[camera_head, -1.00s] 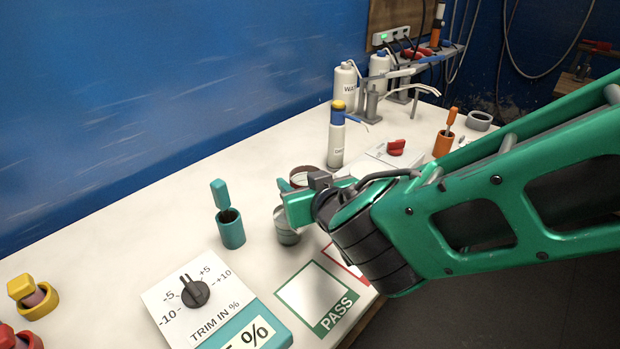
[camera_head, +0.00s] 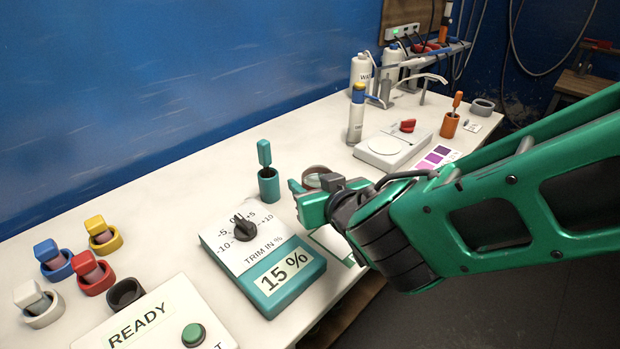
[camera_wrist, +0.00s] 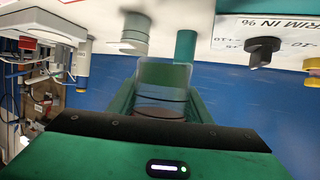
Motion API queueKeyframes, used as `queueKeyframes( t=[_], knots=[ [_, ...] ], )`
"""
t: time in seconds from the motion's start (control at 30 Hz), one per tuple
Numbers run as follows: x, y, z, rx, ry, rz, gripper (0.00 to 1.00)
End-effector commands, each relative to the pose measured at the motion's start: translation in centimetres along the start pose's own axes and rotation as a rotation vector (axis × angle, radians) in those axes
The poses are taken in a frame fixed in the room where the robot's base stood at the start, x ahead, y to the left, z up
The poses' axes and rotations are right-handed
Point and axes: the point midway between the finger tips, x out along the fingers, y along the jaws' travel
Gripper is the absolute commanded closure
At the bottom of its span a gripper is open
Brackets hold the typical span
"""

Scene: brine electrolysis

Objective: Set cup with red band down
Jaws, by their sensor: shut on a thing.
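My gripper (camera_wrist: 160,98) is shut on a clear cup (camera_wrist: 163,80), blurred in the wrist view, with a dark reddish-brown band or content near its lower picture edge. In the head view my gripper (camera_head: 312,200) is over the bench, right of the teal holder (camera_head: 269,184). A brownish round rim (camera_head: 316,172) shows just behind it; I cannot tell whether this is the held cup. A grey cup-like thing (camera_wrist: 135,34) stands on the bench beyond the held cup in the wrist view. The green-edged PASS card (camera_head: 337,246) is mostly hidden by my gripper and arm.
The trim box (camera_head: 285,284) with its black knob lies left of my gripper. A READY box (camera_head: 150,325) and several coloured stoppered holders (camera_head: 96,280) are at front left. A white scale-like plate (camera_head: 388,148) and bottles (camera_head: 356,118) stand behind. The bench's front edge is close by.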

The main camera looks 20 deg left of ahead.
Motion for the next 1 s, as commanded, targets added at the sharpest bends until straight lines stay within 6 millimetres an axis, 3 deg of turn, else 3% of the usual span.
queueKeyframes(
  t=[0.5,1.0],
  knots=[
    [0.4,3.9,4.5,-0.030,-0.001,-0.070,0.83],
    [0.5,6.0,6.7,-0.045,0.004,-0.108,0.83]
  ],
)
